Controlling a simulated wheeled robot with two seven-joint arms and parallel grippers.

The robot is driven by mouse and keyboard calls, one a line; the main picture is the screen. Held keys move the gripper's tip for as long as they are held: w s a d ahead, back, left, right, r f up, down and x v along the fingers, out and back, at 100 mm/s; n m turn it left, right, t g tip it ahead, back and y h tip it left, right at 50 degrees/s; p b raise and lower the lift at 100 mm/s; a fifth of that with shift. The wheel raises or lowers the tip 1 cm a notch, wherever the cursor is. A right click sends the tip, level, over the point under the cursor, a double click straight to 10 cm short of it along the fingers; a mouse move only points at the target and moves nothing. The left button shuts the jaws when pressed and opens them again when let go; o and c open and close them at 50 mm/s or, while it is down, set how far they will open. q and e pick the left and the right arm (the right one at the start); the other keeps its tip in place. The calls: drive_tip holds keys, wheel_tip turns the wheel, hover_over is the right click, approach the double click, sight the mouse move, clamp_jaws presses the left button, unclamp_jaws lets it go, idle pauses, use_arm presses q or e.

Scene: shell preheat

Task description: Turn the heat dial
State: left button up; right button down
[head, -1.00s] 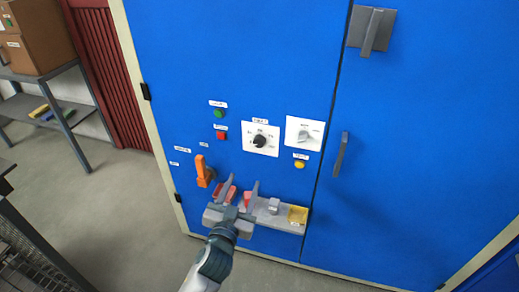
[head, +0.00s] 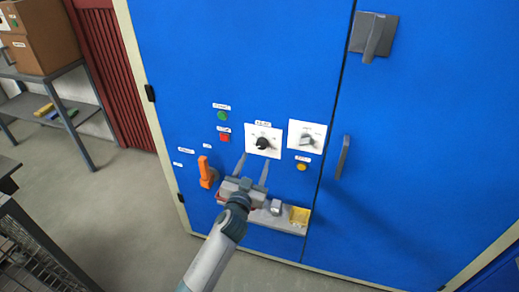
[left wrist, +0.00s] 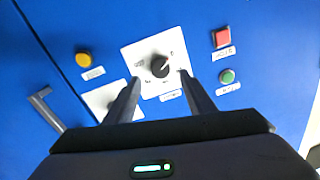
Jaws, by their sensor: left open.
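Two dials sit on white plates on the blue cabinet front. The left one is a black dial (head: 263,143) with markings around it; the other is a grey dial (head: 307,139) to its right. I cannot read which label says heat. My left gripper (head: 253,163) is open, its fingers pointing up towards the black dial from just below. In the left wrist view the black dial (left wrist: 160,66) shows between and beyond the two fingertips, with nothing between the jaws. The grey dial's plate is partly hidden behind a finger there. My right gripper is in no view.
A green button (head: 222,115), a red button (head: 224,137), an orange lever (head: 206,172) and a yellow button (head: 302,167) surround the dials. A door handle (head: 343,157) stands to the right.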

sight(261, 147)
use_arm(q)
drive_tip(key=shift+x, duration=3.4)
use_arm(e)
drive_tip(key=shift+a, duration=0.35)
use_arm(q)
drive_tip(key=c, duration=1)
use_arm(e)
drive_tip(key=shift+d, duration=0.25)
